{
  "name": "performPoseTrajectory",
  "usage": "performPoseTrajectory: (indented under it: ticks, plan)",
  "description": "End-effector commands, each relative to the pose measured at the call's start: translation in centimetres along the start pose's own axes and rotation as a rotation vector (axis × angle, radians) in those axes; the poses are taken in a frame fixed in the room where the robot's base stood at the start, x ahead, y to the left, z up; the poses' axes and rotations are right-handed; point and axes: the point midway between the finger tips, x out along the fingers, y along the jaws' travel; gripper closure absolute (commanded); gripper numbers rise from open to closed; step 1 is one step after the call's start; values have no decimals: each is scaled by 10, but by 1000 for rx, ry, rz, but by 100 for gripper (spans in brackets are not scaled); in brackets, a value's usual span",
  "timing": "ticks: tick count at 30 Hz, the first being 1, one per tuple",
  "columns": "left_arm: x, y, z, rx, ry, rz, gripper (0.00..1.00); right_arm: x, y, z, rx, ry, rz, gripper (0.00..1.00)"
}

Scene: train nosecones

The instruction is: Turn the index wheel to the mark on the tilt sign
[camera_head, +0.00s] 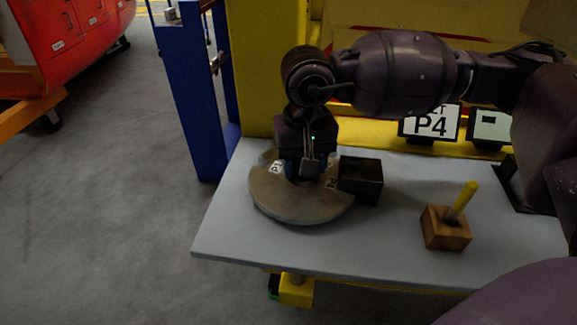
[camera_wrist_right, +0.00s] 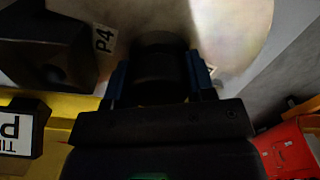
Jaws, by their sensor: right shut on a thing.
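The index wheel (camera_head: 298,209) is a tan-grey disc lying on the table; it also shows in the right wrist view (camera_wrist_right: 236,25). My right gripper (camera_head: 308,176) points down over its middle. In the right wrist view, its blue-tipped fingers (camera_wrist_right: 159,82) are shut on a dark round knob (camera_wrist_right: 158,62). A P4 label on the wheel (camera_wrist_right: 104,40) lies beside a black block (camera_head: 361,178). Another label (camera_head: 276,167) shows at the wheel's left. The tilt sign (camera_head: 431,124) reads P4; its upper text is partly covered by my arm. My left gripper is not in view.
A wooden block (camera_head: 446,229) with a slanted yellow peg (camera_head: 462,200) stands at the right of the grey table (camera_head: 230,225). A second sign (camera_head: 489,126) stands beside the tilt sign. A blue post (camera_head: 190,100) rises at the left. The table's front left is clear.

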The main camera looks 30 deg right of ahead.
Motion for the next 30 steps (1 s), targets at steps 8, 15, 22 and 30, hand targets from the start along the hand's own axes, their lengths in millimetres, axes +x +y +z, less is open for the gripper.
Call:
performPoseTrajectory:
  ticks: [8, 15, 22, 30]
  plan:
    - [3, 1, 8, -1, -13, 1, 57, 2, 3, 1, -157, -4, -1, 92]
    - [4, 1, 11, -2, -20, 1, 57, 0, 3, 0, -225, -1, -2, 92]
    - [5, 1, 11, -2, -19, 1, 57, -1, 3, 0, -242, 0, -2, 93]
    - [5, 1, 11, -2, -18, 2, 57, -1, 3, 0, -242, 0, -2, 93]
